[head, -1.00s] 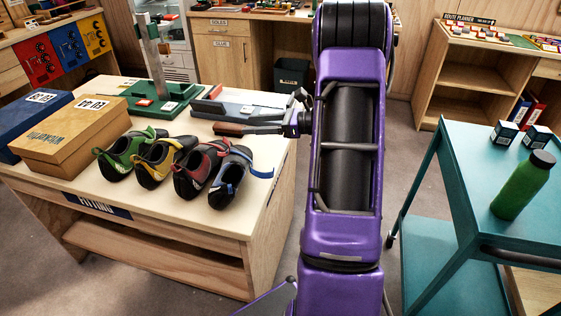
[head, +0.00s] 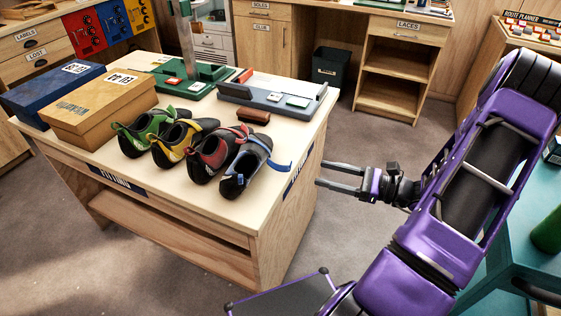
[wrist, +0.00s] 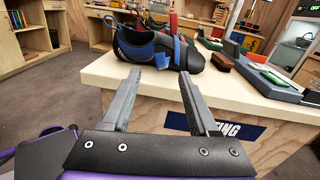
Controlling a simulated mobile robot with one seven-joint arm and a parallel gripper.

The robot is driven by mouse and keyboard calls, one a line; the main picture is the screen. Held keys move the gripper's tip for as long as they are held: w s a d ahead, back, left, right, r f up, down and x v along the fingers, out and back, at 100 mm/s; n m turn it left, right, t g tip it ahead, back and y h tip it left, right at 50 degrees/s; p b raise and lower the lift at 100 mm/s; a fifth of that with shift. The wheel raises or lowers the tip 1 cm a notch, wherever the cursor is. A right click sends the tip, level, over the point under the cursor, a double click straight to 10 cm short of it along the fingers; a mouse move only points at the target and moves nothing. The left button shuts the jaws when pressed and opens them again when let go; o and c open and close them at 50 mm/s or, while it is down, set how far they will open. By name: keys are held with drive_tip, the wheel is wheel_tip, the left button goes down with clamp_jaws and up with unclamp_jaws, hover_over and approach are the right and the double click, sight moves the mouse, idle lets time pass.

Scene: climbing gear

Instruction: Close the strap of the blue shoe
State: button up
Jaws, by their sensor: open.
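The blue shoe (head: 245,168) is the rightmost of the shoes on the fitting table, near its right edge. Its blue strap (head: 279,166) sticks out to the right of the shoe in the head view. In the wrist view the blue shoe (wrist: 150,46) stands at the near table edge, with blue strap (wrist: 166,50) along its side. My gripper (head: 319,174) is open and empty, off the right edge of the table and pointing left toward the blue shoe, with a gap between. Both fingers show in the wrist view (wrist: 167,78).
Red (head: 207,160), yellow (head: 180,145) and green (head: 142,138) shoes stand left of the blue one. Shoe boxes (head: 98,105) are further left. A brown brush (head: 253,116) and a grey measuring device (head: 270,100) lie behind. A teal cart (head: 525,250) stands right.

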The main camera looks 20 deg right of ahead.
sight(281, 165)
drive_tip(key=b+x, duration=0.1)
drive_tip(key=x, duration=1.2)
drive_tip(key=shift+w+a, duration=0.1)
drive_tip(key=shift+a, duration=0.05)
clamp_jaws()
idle(0.8)
